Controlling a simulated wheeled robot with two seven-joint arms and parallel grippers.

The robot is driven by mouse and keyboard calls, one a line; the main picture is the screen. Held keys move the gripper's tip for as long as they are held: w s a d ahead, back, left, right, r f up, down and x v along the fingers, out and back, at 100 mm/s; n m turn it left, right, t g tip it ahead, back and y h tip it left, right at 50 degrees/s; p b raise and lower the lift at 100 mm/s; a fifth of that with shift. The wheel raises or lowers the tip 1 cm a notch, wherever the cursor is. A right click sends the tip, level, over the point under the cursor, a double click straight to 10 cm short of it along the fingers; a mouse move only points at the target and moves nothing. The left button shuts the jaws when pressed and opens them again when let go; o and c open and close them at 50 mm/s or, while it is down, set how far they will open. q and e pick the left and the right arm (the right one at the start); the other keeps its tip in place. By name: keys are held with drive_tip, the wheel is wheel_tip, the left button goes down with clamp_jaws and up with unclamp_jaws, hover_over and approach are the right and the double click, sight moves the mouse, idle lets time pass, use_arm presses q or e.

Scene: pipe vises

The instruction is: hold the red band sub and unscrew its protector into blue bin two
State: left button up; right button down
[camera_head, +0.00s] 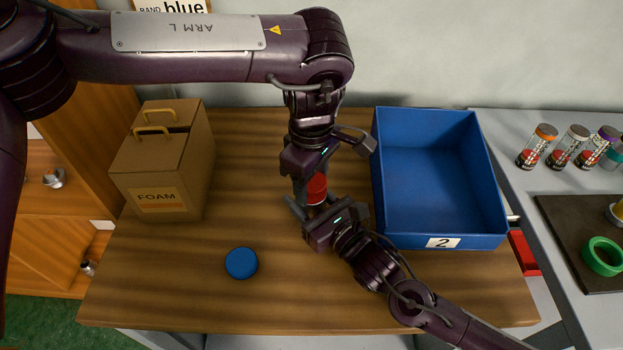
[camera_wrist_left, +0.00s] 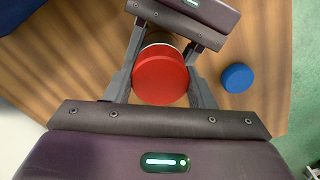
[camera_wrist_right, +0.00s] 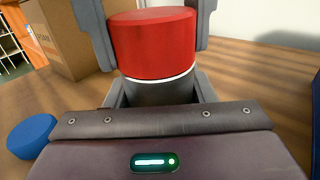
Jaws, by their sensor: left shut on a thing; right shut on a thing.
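The red protector (camera_head: 317,187) is a short round cap on top of the upright sub. It shows from above in the left wrist view (camera_wrist_left: 161,78) and from the side in the right wrist view (camera_wrist_right: 153,44). My left gripper (camera_head: 316,180) comes from above and is shut on the protector, one finger on each side. The sub (camera_wrist_right: 160,92) is a dark cylinder with a pale ring just under the cap. My right gripper (camera_head: 311,210) is shut on the sub, below the left fingers. The sub's lower end is hidden. Blue bin two (camera_head: 440,190) is empty, to the right.
A blue disc-shaped cap (camera_head: 241,263) lies on the wooden table (camera_head: 180,290), front left. A cardboard FOAM box (camera_head: 163,165) stands at the back left. A grey side table on the right holds several vials (camera_head: 537,146) and a green ring (camera_head: 602,256).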

use_arm(q)
drive_tip(key=n, duration=2.2)
drive_tip(key=shift+n, duration=0.3)
drive_tip(key=n, duration=0.6)
drive_tip(key=shift+d+r+n, duration=0.1)
drive_tip(key=shift+n, duration=0.2)
drive_tip(key=n, duration=1)
drive_tip(key=shift+n, duration=0.4)
drive_tip(key=n, duration=0.6)
drive_tip(key=shift+n, duration=0.3)
drive_tip(key=n, duration=0.5)
drive_tip(key=shift+r, duration=0.25)
drive_tip(key=shift+r, duration=0.9)
